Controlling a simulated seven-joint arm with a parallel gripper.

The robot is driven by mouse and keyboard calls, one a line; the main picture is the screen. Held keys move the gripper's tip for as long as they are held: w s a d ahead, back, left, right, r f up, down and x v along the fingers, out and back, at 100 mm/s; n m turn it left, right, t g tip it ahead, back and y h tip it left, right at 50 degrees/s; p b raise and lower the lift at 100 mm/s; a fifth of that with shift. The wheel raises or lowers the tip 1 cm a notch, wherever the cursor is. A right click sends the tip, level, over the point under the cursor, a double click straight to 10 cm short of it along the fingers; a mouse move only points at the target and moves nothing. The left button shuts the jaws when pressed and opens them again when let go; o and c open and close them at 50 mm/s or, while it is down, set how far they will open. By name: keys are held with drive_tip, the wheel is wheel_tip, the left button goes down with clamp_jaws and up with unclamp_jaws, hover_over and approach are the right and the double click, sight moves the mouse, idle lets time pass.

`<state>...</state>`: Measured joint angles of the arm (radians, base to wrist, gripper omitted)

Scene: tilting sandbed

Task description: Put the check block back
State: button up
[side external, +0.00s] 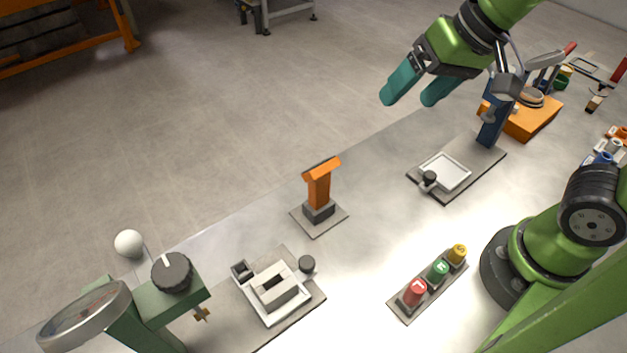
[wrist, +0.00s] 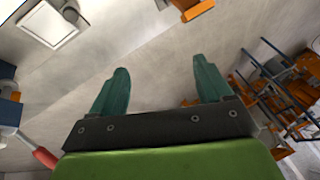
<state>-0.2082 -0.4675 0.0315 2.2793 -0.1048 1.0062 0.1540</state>
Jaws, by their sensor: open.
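No part is clearly marked as the check block. A pale grey block with a dark slot (side external: 278,287) sits on a white fixture at the lower left in the side view. An orange T-shaped piece (side external: 318,187) stands upright in a dark block on a small grey plate, near the table's far edge. It seems to show at the top of the wrist view (wrist: 196,11). My gripper (side external: 410,100) is raised above the far edge, well apart from both. Its teal fingers are spread, with nothing between them in the wrist view (wrist: 162,75).
A white square tray (side external: 445,172) lies beside a blue post (side external: 493,125). A green machine with a dark knob (side external: 172,271) stands at lower left. Red, green and yellow buttons (side external: 438,271) are near my base. An orange box (side external: 535,118) and tools occupy the right.

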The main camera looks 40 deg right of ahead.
drive_tip(key=s+d+m+t, duration=0.1)
drive_tip(key=s+d+t, duration=0.1)
drive_tip(key=d, duration=0.4)
drive_tip(key=shift+s+f+h, duration=0.3)
drive_tip(key=shift+s+f, duration=0.05)
drive_tip(key=shift+s, duration=0.35)
drive_tip(key=shift+a, duration=0.1)
idle(0.3)
